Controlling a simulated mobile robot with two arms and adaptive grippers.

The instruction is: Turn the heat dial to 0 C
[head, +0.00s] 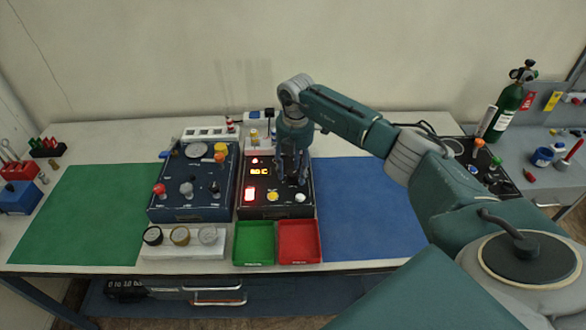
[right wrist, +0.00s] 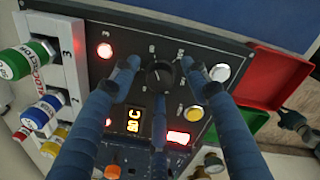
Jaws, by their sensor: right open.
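The heat dial (right wrist: 160,75) is a round black knob with a pale pointer mark on the dark control box (head: 254,208). It shows in the right wrist view and is mostly hidden behind my gripper in the head view. My right gripper (right wrist: 160,72) is open, pointing down over the dial, with its blue-grey fingers spread around it. I cannot tell if they touch it. In the head view the right gripper (head: 292,168) stands over the box's right half. The lit display (head: 259,171) seems to read 80 C.
The box also carries a lit red switch (head: 250,194), a yellow button (head: 272,196) and a white button (head: 300,197). A blue box (head: 190,212) stands to the left. A green tray (head: 254,258) and a red tray (head: 299,257) lie in front. The blue mat (head: 365,215) is clear.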

